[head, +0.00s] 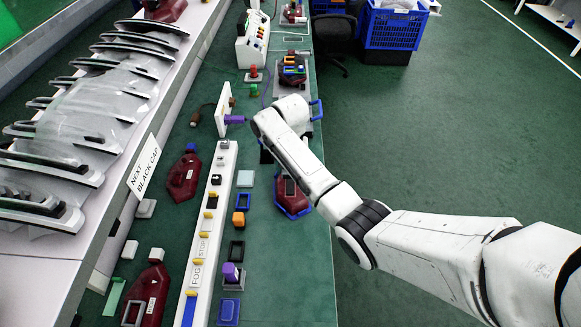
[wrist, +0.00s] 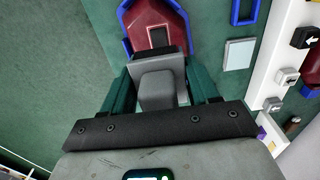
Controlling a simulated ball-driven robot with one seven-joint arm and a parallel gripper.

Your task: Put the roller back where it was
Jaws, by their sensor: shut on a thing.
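In the wrist view my gripper (wrist: 157,78) has its green fingers on either side of a grey blocky piece (wrist: 156,92) with a dark strip at its far end. It is shut on this piece; I cannot tell from its shape whether it is the roller. In the head view my arm hides most of the gripper, and a dark bit (head: 266,156) shows below its end. A purple cylinder (head: 235,119) lies sideways by a white upright plate. Another purple cylinder (head: 230,272) stands upright on a grey base at the front.
A dark red lamp (head: 292,198) in a blue cradle lies right of my gripper, with a pale pad (head: 245,178) to its left. A long white rail (head: 209,225) with small blocks runs along the bench. More red lamps (head: 184,177) lie left. Green floor right is open.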

